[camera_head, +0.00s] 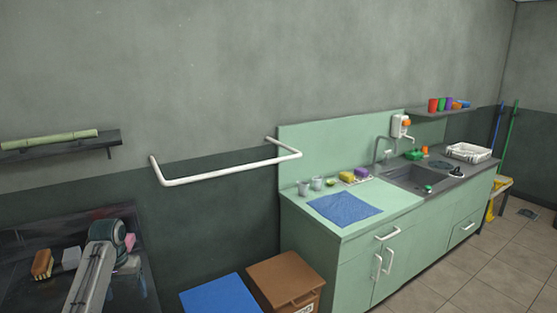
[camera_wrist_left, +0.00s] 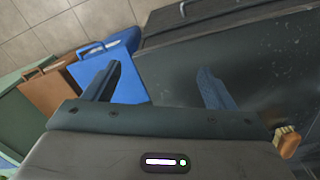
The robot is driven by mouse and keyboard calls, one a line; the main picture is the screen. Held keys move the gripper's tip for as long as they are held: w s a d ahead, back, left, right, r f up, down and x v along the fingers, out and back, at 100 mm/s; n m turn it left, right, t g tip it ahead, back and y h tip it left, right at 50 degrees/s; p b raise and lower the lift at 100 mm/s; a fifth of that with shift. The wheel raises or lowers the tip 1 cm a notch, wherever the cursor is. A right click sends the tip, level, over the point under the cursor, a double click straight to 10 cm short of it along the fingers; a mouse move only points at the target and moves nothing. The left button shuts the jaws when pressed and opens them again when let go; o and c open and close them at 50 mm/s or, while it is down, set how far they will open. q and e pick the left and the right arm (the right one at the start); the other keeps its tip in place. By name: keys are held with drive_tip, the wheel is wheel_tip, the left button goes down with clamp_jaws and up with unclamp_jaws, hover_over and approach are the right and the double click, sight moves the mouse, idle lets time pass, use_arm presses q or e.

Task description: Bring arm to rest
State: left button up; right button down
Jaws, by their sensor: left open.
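My left arm comes into the head view at the lower left, over a dark counter (camera_head: 25,290). The arm hides its own fingers there. In the left wrist view my left gripper (camera_wrist_left: 159,72) is open, with its two fingers wide apart and nothing between them. Beyond the fingers are a dark panel and a blue box (camera_wrist_left: 122,50). My right gripper shows in neither view.
A brush (camera_head: 42,264), a pale block (camera_head: 71,257) and a pink item (camera_head: 130,241) are near my left arm. A shelf with a green cane (camera_head: 50,139) hangs above. The blue box and a brown box (camera_head: 285,279) stand right of it, before a green sink cabinet (camera_head: 360,270).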

use_arm(q)
drive_tip(key=s+d+f, duration=0.1)
drive_tip(key=s+f, duration=0.4)
drive_tip(key=f, duration=0.8)
drive_tip(key=s+d+f+y, duration=0.1)
drive_tip(key=s+f, duration=0.5)
drive_tip(key=f, duration=0.7)
drive_tip(key=s+d+f, duration=0.1)
drive_tip(key=s+f, duration=0.4)
drive_tip(key=f, duration=0.9)
drive_tip(key=s+d+f+m+b, duration=0.1)
drive_tip(key=s+d+f, duration=0.1)
drive_tip(key=s+f, duration=0.65)
drive_tip(key=s+d+f+b, duration=0.15)
drive_tip(key=s+f, duration=0.45)
drive_tip(key=s, duration=0.6)
drive_tip(key=s+d+f, duration=0.2)
drive_tip(key=s+f, duration=0.1)
drive_tip(key=s, duration=0.8)
drive_tip(key=s+d+f+m+t, duration=0.1)
drive_tip(key=s+f, duration=0.3)
drive_tip(key=s, duration=0.7)
drive_tip(key=shift+d+p, duration=0.3)
drive_tip(key=shift+d, duration=0.45)
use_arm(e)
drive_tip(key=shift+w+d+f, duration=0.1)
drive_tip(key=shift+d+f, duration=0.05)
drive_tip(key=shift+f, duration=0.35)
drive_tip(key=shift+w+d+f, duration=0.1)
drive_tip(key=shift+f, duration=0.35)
